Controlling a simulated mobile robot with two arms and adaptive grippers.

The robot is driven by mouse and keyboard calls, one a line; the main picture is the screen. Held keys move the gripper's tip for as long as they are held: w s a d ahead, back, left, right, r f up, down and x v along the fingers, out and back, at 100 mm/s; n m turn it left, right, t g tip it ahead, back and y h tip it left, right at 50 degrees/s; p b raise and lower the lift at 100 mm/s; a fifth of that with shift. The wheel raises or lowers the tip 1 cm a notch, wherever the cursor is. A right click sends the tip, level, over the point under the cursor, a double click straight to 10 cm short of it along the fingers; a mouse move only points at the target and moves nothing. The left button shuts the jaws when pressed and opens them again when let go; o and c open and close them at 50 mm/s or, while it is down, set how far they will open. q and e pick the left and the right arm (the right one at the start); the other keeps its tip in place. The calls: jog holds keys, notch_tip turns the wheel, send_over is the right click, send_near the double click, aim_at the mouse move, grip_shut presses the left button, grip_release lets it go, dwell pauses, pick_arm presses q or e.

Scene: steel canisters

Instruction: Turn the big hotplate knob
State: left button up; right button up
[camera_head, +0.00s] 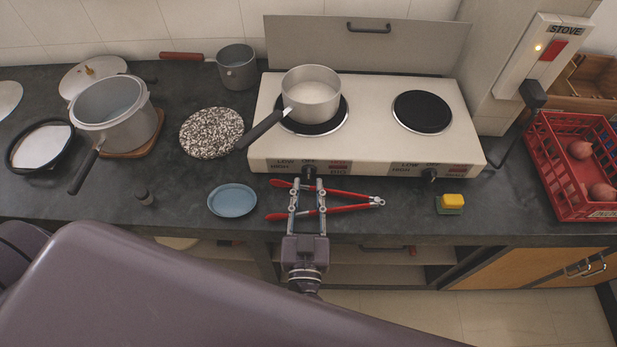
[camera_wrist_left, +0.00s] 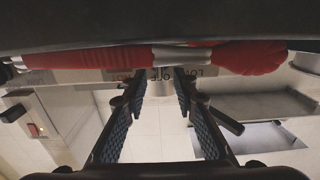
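The big hotplate knob (camera_head: 309,172) is a small dark knob on the stove's front panel, below the left hotplate. My left gripper (camera_head: 309,183) is in front of it, with its two fingers apart and the tips close to either side of the knob. Whether they touch it cannot be told. In the left wrist view the open fingers (camera_wrist_left: 160,80) point at the upside-down panel lettering; the knob is not clear there. The white stove (camera_head: 375,155) carries a pot (camera_head: 312,95) on its left hotplate; the right hotplate (camera_head: 422,111) is bare. My right gripper is not in view.
Red-handled tongs (camera_head: 350,194) lie on the counter under my left gripper and cross the top of the wrist view (camera_wrist_left: 240,57). A blue plate (camera_head: 232,200), a yellow-green sponge (camera_head: 451,203) and a second knob (camera_head: 429,175) are nearby. The pot's handle (camera_head: 261,130) sticks out leftward.

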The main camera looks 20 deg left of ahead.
aim_at(309, 174)
pick_arm(q)
jog(key=shift+w+a, duration=0.2)
jog(key=shift+w, duration=0.5)
jog(key=shift+w+a, duration=0.1)
jog(key=shift+w, duration=0.45)
grip_shut()
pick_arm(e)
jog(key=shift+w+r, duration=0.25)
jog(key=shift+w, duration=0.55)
